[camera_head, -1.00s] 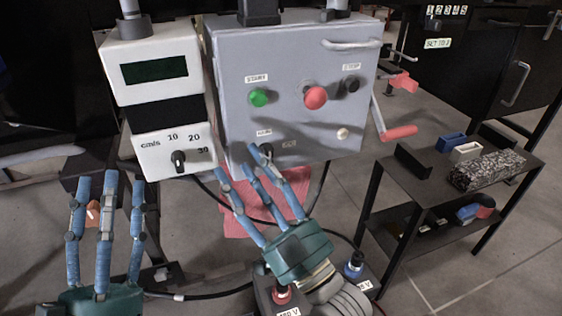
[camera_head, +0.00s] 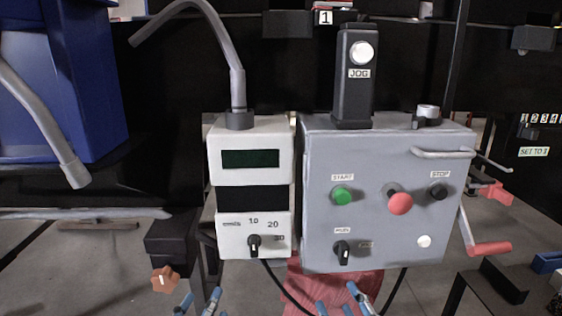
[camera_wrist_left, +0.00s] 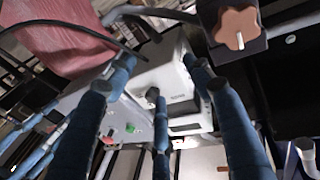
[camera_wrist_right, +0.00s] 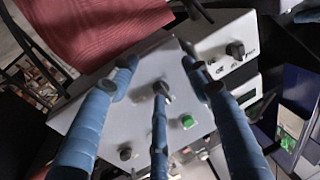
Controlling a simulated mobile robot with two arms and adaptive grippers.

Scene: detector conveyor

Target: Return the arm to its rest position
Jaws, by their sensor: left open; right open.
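My left gripper (camera_head: 200,301) shows only its blue fingertips at the bottom edge of the head view, below the white speed box (camera_head: 254,225). My right gripper (camera_head: 345,301) shows its blue fingertips at the bottom edge too, below the grey control panel (camera_head: 318,225). Both grippers are open and empty, and their palms and arms are out of the head view. In the left wrist view the spread fingers point towards the white box (camera_wrist_left: 165,75). In the right wrist view the open fingers point towards the grey panel (camera_wrist_right: 120,108) and its black knob (camera_wrist_right: 162,90).
A red cloth (camera_head: 330,290) hangs below the panel, beside dark cables. An orange star knob (camera_head: 165,279) on a black block (camera_head: 170,240) is left of the white box. A red crank handle (camera_head: 490,249) sticks out at the panel's right. A blue bin (camera_head: 95,100) stands upper left.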

